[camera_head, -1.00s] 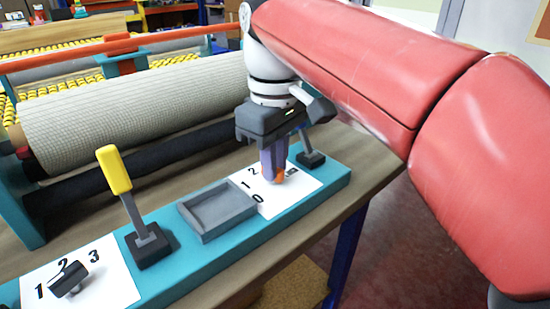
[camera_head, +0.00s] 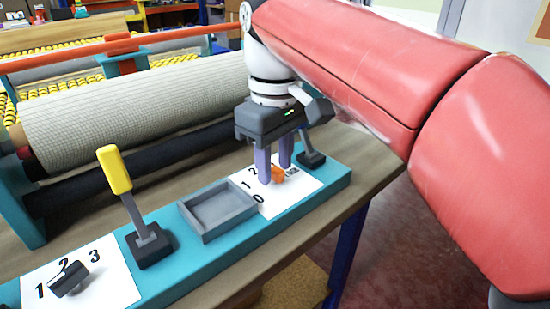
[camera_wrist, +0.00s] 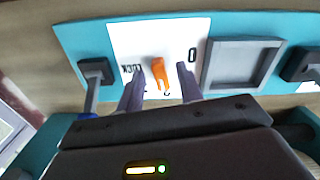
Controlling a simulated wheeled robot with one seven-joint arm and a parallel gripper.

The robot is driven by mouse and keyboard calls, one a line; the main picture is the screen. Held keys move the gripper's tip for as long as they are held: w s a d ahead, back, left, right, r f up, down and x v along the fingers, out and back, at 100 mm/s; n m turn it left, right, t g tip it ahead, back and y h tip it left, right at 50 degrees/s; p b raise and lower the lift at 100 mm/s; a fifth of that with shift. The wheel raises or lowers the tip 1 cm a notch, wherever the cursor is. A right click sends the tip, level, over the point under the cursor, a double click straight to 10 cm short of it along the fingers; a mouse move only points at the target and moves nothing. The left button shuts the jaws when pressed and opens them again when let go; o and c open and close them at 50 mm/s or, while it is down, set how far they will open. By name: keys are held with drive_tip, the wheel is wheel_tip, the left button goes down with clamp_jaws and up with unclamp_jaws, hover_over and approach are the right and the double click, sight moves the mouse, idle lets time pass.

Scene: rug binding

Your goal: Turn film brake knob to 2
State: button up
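An orange knob (camera_head: 277,174) sits on a white panel marked 0, 1, 2 and LOCK (camera_head: 290,192). In the wrist view the orange knob (camera_wrist: 159,73) is a narrow bar, with its near end by the 2; which end is the pointer I cannot tell. My gripper (camera_head: 274,175) is open, its two purple-grey fingers low over this panel. In the wrist view my gripper (camera_wrist: 157,86) has one finger on each side of the knob with gaps between; the 1 is not visible there. A second, dark knob (camera_head: 68,280) sits on a panel marked 1, 2, 3. No label names the film brake.
A grey tray (camera_head: 217,208) lies left of my gripper. A yellow-handled lever (camera_head: 122,190) stands further left. A small dark lever (camera_head: 311,157) stands close on the right of my fingers. A large fabric roll (camera_head: 135,103) lies behind the teal console (camera_head: 255,235).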

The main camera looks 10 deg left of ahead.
sight(276, 169)
drive_tip(key=shift+r, duration=0.1)
wheel_tip(276, 169, up, 8)
drive_tip(key=shift+f, duration=0.2)
idle(0.4)
drive_tip(key=s+d+f+m+t, duration=0.2)
drive_tip(key=s+d+f+m, duration=0.1)
drive_tip(key=d+f, duration=0.4)
drive_tip(key=s+d+f+m+t, duration=0.1)
drive_tip(key=s+d+f+m, duration=0.1)
drive_tip(key=d+f+m, duration=0.3)
drive_tip(key=s+d+f+m+t, duration=0.2)
drive_tip(key=s+d+f+m, duration=0.1)
drive_tip(key=d+f, duration=0.7)
drive_tip(key=shift+s+f+m+t, duration=0.35)
drive_tip(key=shift+f+m, duration=0.15)
drive_tip(key=shift+f, duration=0.1)
